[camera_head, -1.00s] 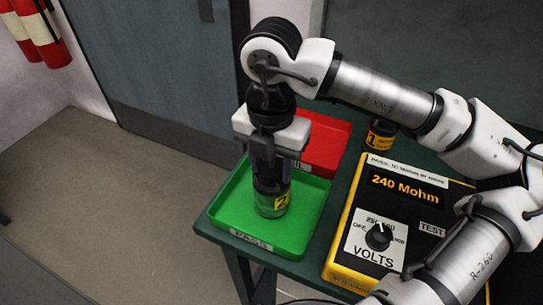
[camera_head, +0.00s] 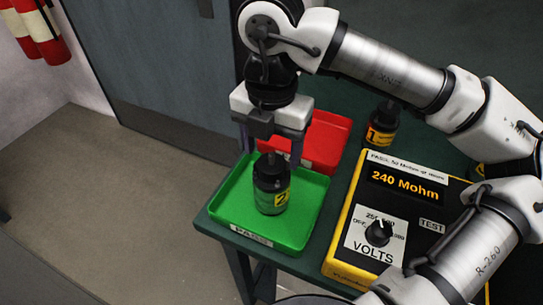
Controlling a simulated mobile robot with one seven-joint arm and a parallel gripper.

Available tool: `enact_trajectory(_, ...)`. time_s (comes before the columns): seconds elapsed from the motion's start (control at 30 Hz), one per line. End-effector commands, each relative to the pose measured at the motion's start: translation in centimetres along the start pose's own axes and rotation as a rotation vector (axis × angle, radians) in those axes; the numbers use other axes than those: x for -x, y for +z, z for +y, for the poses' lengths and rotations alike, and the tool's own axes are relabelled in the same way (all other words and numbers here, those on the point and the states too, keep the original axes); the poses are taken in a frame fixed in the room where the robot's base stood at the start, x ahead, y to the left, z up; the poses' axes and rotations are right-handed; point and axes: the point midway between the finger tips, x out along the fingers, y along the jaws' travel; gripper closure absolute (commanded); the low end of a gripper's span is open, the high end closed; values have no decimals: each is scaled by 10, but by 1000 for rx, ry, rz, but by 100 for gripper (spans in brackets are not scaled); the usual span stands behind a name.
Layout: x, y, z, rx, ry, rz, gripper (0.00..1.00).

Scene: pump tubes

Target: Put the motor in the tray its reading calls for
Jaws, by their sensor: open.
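A dark cylindrical motor with a yellow label marked 2 (camera_head: 271,184) stands upright in the green PASS tray (camera_head: 228,212). My gripper (camera_head: 275,150) is open above this motor, its fingers spread around or just over the motor's top; it is not clear whether they touch it. The red tray (camera_head: 325,141) lies behind the green one and looks empty where it shows; my gripper hides part of it. The yellow and black tester (camera_head: 432,210) reads 240 Mohm on its display (camera_head: 404,187). Its top label reads as a pass limit of 50 Mohm or more.
Another motor, labelled 1 (camera_head: 381,127), stands behind the tester, partly hidden by my arm. The green table (camera_head: 340,205) ends just left of and in front of the trays. A grey door (camera_head: 165,70) is behind. Red and white cylinders (camera_head: 40,30) hang at upper left.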

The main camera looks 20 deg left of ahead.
Motion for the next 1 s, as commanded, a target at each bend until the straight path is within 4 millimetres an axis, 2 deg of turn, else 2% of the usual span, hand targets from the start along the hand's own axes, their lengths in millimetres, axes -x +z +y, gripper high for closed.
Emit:
enact_trajectory(0.03, 12, 1, 0, -3, 0, -5, 34)
enact_trajectory(0.2, 50, 1, 0, -3, -1, -4, 34)
enact_trajectory(0.4, 80, 0, 0, -2, -2, -1, 34)
enact_trajectory(0.6, 89, 0, 0, 0, 0, 0, 34)
enact_trajectory(1.0, 89, 0, 0, 0, 0, 0, 34)
